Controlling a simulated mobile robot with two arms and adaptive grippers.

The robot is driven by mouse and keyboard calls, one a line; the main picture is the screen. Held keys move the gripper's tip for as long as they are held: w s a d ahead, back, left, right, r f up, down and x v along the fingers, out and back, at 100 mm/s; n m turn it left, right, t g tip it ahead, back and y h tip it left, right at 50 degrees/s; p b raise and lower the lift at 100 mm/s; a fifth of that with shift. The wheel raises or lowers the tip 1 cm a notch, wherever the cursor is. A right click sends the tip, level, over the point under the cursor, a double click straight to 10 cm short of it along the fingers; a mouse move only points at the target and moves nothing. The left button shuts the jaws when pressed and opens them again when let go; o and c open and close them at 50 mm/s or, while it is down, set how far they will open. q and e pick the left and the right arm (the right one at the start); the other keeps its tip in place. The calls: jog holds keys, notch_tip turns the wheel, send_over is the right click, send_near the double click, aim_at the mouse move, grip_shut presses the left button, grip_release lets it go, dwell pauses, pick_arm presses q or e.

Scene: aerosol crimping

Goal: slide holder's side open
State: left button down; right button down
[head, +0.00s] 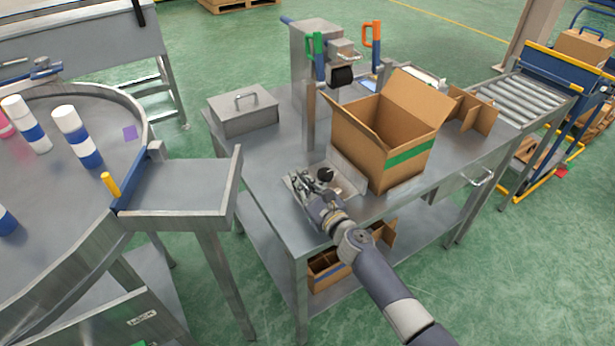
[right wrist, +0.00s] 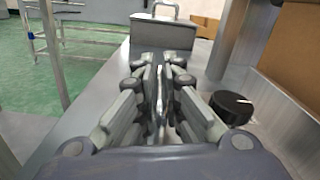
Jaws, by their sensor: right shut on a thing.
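The holder (head: 347,177) is a bare metal fixture on the steel table, just left of the open cardboard box. It has a black round knob (head: 325,174), which also shows in the right wrist view (right wrist: 232,107), right of my fingers. My right gripper (head: 312,182) is low over the holder's left part. In the right wrist view its fingers (right wrist: 160,82) are close together, shut on the thin metal holder's side (right wrist: 161,103) between them. The fingers hide most of that side. My left gripper is not in view.
The open cardboard box (head: 385,135) stands close to the right of the holder. A metal post (head: 309,115) rises behind it. A lidded steel box (head: 243,110) sits at the back left. The table's left front is clear.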

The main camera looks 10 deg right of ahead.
jog(key=a, duration=0.1)
jog(key=s+a, duration=0.1)
jog(key=a, duration=0.2)
jog(key=shift+s, duration=0.25)
jog(key=shift+f, duration=0.1)
